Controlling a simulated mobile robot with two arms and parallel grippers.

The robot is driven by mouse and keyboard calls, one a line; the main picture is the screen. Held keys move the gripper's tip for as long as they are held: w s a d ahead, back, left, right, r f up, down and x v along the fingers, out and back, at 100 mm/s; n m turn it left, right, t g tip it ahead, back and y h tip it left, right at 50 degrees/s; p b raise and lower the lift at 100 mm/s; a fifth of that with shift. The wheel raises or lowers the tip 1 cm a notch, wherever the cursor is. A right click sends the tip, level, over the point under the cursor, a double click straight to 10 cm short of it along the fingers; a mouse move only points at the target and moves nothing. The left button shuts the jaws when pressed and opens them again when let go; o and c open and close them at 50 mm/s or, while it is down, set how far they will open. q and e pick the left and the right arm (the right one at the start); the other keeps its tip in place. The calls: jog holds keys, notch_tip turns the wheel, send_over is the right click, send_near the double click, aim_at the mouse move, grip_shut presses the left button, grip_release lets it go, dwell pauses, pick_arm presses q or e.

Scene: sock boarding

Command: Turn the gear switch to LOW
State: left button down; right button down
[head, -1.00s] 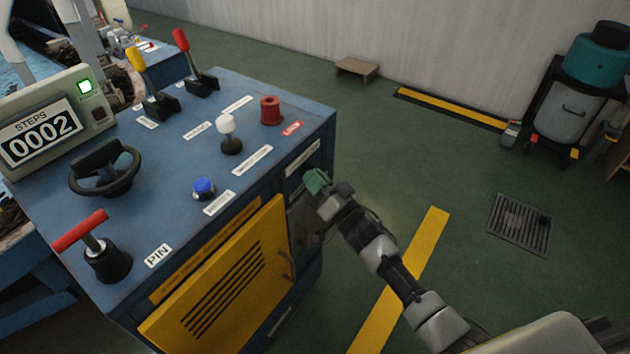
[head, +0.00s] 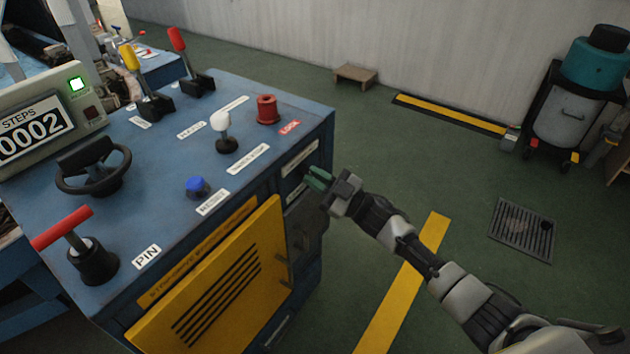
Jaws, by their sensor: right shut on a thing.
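My right gripper (head: 318,178) has green fingers and reaches from the right to the right-hand side of the blue console (head: 130,230). It is shut on the gear switch, a small part on that side panel. The fingers hide the switch, so I cannot tell which way it points. White label strips (head: 299,158) sit beside the fingers, too small to read. My left gripper is not in view.
The console top carries a white knob lever (head: 221,124), a red knob (head: 267,109), a blue button (head: 196,187), a black handwheel (head: 93,168) and a red T-handle (head: 64,230). A yellow vented door (head: 220,280) is below.

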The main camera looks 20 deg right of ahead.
jog(key=shift+w+d+r+n+g+y, duration=0.1)
jog(key=shift+n+g+y, duration=0.15)
jog(key=shift+n+g, duration=0.85)
jog(key=shift+r+n+g+y, duration=0.1)
jog(key=shift+n+g+y, duration=0.2)
jog(key=shift+n, duration=1.6)
jog(key=c, duration=1.2)
grip_release()
jog(key=shift+o, duration=0.2)
jog(key=shift+f, duration=0.1)
jog(key=v, duration=1)
jog(key=shift+s+d, duration=0.2)
jog(key=shift+d, duration=0.1)
